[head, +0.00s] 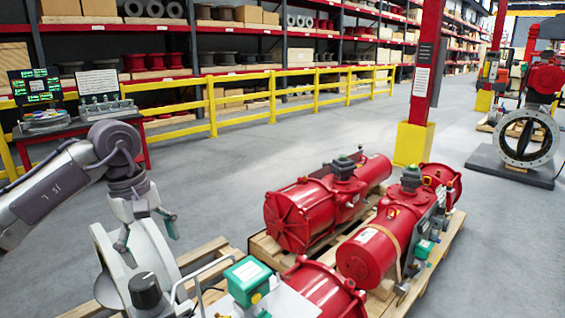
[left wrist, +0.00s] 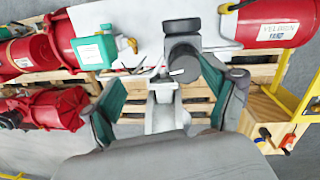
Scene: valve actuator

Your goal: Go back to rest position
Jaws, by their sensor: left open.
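My left arm comes in from the left in the head view, with the left gripper (head: 146,236) pointing down. Its two fingers with green pads are spread apart and nothing is held between them. Below and behind it in the picture is a grey actuator body with a black cylindrical knob (head: 146,291). In the left wrist view the open fingers (left wrist: 163,92) frame a light grey bracket (left wrist: 163,112) and the black knob (left wrist: 182,50). I cannot tell whether a finger touches them. My right gripper is in neither view.
Red actuators (head: 385,240) lie on wooden pallets (head: 440,262) at front centre. A green box (head: 247,272) sits near the gripper. A yellow railing (head: 272,97), a yellow-based red column (head: 412,143) and a grey valve (head: 526,138) stand behind. Grey floor is open between.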

